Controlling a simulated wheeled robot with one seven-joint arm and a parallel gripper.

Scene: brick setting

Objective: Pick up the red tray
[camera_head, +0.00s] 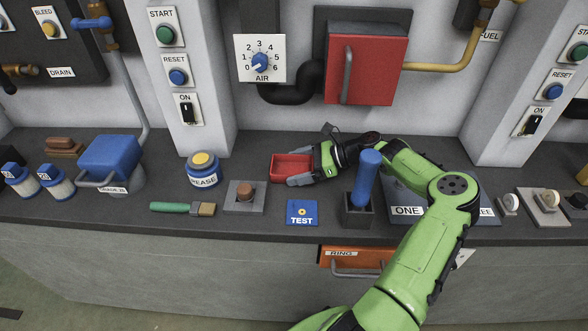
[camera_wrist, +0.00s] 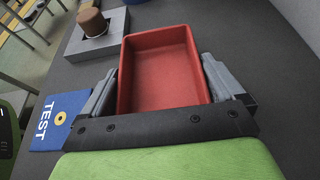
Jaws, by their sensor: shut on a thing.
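The red tray (camera_head: 291,162) is a small, shallow, empty open box at the middle of the dark counter in the head view. In the wrist view the red tray (camera_wrist: 160,38) lies between my two grey fingers, with its far end extending beyond them. My gripper (camera_head: 306,164) reaches the tray from the right with one finger along each long side. In the wrist view my gripper (camera_wrist: 162,88) is shut on the tray's side walls. I cannot tell whether the tray rests on the counter or is slightly raised.
A brown button on a grey plate (camera_head: 254,196) and a blue TEST card (camera_head: 302,212) are close by. A blue lever (camera_head: 366,180) stands just right of my gripper. A GREASE tin (camera_head: 203,169) and a green brush (camera_head: 181,208) lie to the left. A red wall box (camera_head: 365,69) hangs above.

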